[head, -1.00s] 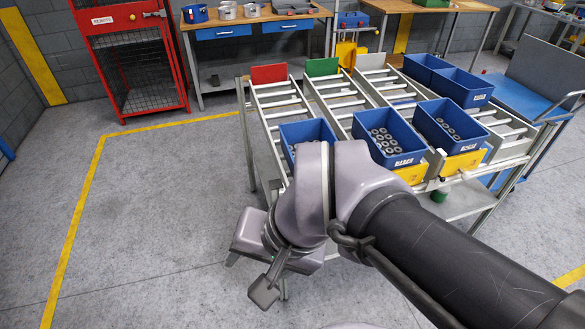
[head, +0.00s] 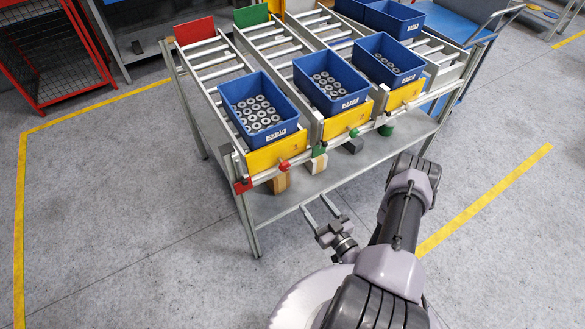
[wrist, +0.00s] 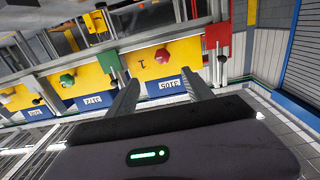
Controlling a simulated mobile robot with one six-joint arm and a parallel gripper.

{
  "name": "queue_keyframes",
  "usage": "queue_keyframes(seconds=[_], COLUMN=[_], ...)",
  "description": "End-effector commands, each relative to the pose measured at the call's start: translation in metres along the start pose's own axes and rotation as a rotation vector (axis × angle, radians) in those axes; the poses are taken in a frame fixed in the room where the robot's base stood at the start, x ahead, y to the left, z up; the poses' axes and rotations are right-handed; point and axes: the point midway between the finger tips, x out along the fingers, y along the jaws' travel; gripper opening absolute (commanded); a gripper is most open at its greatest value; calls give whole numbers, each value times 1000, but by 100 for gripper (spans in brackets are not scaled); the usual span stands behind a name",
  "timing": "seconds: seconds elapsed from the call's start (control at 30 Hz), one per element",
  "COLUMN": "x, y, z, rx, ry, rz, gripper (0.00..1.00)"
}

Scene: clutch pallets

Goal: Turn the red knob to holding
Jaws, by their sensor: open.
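The red knob (head: 285,165) sits at the lower front edge of the yellow panel (head: 262,157) marked 1, on the leftmost lane of the rack. In the wrist view, the red knob (wrist: 162,56) shows on the yellow panel, just beyond the gap between my fingers. My gripper (head: 316,204) is open and empty, in front of the rack and to the right of the knob in the head view. In the wrist view my gripper (wrist: 160,82) has both fingers spread apart, not touching the knob. The knob's setting marks are too small to read.
A green knob (head: 353,132) is on the neighbouring panel, also in the wrist view (wrist: 67,80). Blue bins (head: 257,107) with grey ring parts stand on the lanes. A lower shelf (head: 270,205) runs under the rack. Open floor (head: 120,230) lies at left.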

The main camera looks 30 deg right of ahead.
Motion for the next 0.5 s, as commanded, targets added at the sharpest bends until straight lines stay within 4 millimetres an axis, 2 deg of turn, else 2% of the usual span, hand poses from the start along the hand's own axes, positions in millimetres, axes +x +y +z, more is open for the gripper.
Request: queue_keyframes(seconds=[0.3,0.5], x=[90,140], y=[-5,-5], z=[1,0], rx=[-10,-9], ry=[7,6], rz=[-15,-13], gripper=[60,60])
